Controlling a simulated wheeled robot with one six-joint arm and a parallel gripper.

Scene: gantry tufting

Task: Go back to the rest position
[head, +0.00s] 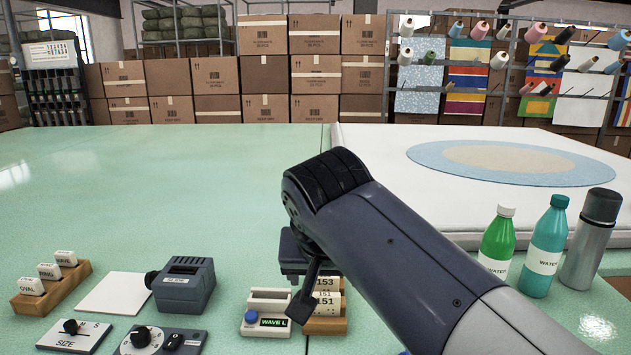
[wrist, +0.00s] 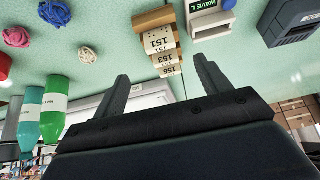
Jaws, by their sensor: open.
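My gripper (head: 303,280) hangs over the table's near middle in the head view, partly hidden by my arm, just above a wooden holder with numbered tags (head: 327,300). In the wrist view my gripper (wrist: 161,66) shows two dark fingers spread apart with nothing held between them. The numbered tags (wrist: 160,43), reading 151, 153 and 156, stand beyond the fingertips. I cannot tell how far the fingers are from them.
A white device reading WAVE L (head: 268,318) stands left of the tags. A grey box device (head: 186,287), labelled blocks (head: 52,278) and a SIZE panel (head: 73,335) lie farther left. Bottles (head: 545,250) stand right of my arm. Yarn balls (wrist: 55,12) lie on the table. The table's left middle is clear.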

